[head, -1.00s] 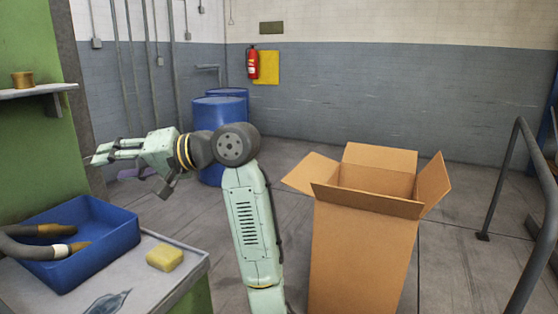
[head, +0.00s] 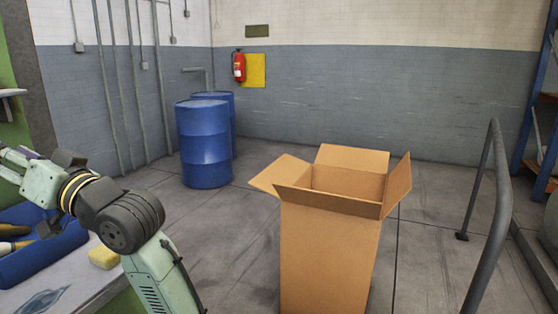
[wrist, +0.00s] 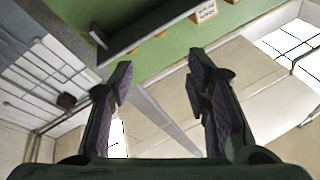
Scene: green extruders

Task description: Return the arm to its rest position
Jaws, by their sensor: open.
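My gripper is at the left edge of the head view, with its finger end partly cut off by the frame. The wrist view shows my gripper (wrist: 160,85) with its two dark fingers wide apart and nothing between them. Beyond the fingers the wrist view shows the green wall, a pale wall and bright windows. In the head view my arm is bent, with its wrist above the workbench (head: 75,292) at the lower left.
A blue bin (head: 45,262) holding dark tools and a yellow sponge (head: 103,257) are on the bench. An open, tall cardboard box (head: 325,255) stands on the floor. Blue barrels (head: 204,145) stand behind. A grey railing (head: 498,220) is at right. Floor between is clear.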

